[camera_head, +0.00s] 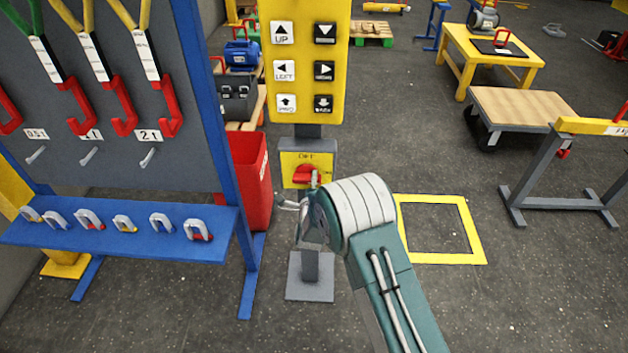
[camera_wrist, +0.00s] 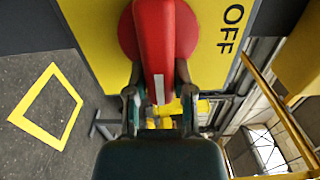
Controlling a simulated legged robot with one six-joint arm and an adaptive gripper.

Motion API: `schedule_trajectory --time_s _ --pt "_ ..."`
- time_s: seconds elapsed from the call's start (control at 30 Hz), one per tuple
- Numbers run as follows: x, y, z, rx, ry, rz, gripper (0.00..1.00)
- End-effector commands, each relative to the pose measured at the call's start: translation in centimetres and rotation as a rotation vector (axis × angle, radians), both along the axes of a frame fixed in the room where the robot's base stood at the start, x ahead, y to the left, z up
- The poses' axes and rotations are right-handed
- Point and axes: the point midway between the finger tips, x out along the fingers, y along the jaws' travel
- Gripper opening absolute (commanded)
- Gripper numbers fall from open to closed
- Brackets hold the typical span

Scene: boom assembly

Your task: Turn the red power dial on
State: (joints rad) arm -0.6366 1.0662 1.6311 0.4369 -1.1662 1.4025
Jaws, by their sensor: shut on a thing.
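The red power dial (camera_head: 304,172) is on a yellow plate (camera_head: 289,167) low on the control post. "OFF" is printed above it and a small label, hard to read, is at its right. In the wrist view the dial (camera_wrist: 160,35) fills the top middle. Its raised grip, with a white stripe, points down the picture, and "OFF" stands to its right. My gripper (camera_wrist: 158,103) has a finger on each side of the grip's lower end and is shut on it. In the head view my gripper (camera_head: 300,203) is partly hidden by my wrist.
A yellow button panel (camera_head: 302,60) stands above the dial. A red bin (camera_head: 249,180) and a blue rack (camera_head: 232,160) with hooks and shackles are close on the left. A yellow floor square (camera_head: 474,230) lies to the right, with open floor around it.

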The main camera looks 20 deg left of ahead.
Motion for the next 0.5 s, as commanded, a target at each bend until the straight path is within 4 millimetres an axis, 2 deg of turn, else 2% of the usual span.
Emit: schedule_trajectory --time_s 0.13,0.17,0.2,0.23,0.5 --pt "0.11 -0.27 -0.34 0.001 0.01 -0.006 0.0" --pt "0.1 -0.28 -0.35 0.001 0.01 -0.006 0.36" --pt "0.1 -0.28 -0.36 0.001 0.011 -0.006 0.54" --pt "0.1 -0.28 -0.35 0.0 0.009 -0.006 0.66" --pt "0.02 -0.24 -0.11 0.001 0.004 -0.003 0.66"
